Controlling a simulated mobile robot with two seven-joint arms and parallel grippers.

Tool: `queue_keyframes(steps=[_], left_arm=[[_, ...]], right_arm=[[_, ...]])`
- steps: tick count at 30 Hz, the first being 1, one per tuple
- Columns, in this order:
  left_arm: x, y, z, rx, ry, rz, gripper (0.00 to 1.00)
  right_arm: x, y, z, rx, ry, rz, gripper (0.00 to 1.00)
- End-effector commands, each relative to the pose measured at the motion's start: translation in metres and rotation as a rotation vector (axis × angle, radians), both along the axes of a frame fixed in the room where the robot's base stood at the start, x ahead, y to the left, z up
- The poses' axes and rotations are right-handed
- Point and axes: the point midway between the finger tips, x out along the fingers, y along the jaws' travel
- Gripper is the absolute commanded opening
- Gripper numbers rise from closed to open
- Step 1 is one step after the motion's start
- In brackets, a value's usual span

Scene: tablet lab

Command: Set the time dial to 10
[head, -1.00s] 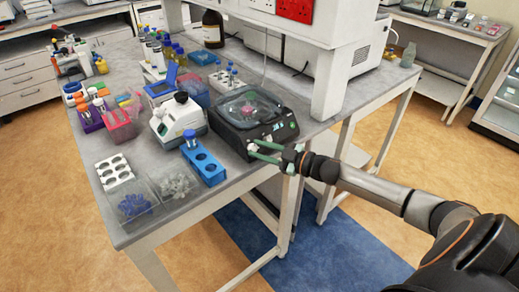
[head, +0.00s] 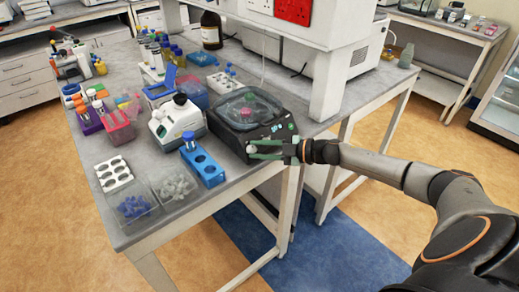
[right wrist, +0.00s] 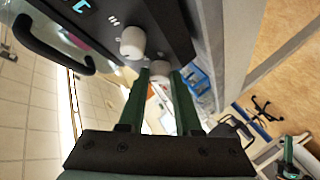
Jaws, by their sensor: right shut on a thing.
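A black bench device (head: 228,134) with a clear round lid (head: 245,103) stands at the bench's front edge. Its front panel has a small lit display (right wrist: 82,6) and two white dials. My right gripper (head: 254,150) reaches the panel from the right. In the right wrist view its green fingers are shut on one white dial (right wrist: 160,77). The other white dial (right wrist: 132,42) is free, up and left of the fingertips. I cannot read the labels, so which is the time dial is not clear. My left gripper is out of view.
Left of the device are a white instrument (head: 176,122), a blue tube rack (head: 205,165) and clear boxes of caps (head: 134,206). A white shelf post (head: 328,85) stands behind the device to the right. The floor in front of the bench is clear.

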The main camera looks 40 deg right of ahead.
Motion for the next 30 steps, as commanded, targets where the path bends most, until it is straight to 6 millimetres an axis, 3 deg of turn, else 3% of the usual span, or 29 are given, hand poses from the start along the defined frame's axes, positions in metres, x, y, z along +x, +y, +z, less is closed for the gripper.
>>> queue_keyframes(steps=[5,6,13,23,30], left_arm=[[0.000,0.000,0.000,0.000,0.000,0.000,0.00],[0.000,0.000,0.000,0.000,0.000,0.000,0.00],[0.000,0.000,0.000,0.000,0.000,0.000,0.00],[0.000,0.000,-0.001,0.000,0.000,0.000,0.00],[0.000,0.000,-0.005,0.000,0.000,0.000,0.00]], right_arm=[[0.000,0.000,0.000,-0.003,-0.001,0.001,0.00],[0.000,0.000,0.000,-0.003,-0.001,0.001,0.35],[0.000,0.000,0.000,-0.001,-0.001,0.000,0.61],[-0.002,-0.001,0.000,-0.001,0.000,-0.001,0.62],[-0.024,-0.017,0.004,-0.004,0.004,0.000,0.62]])
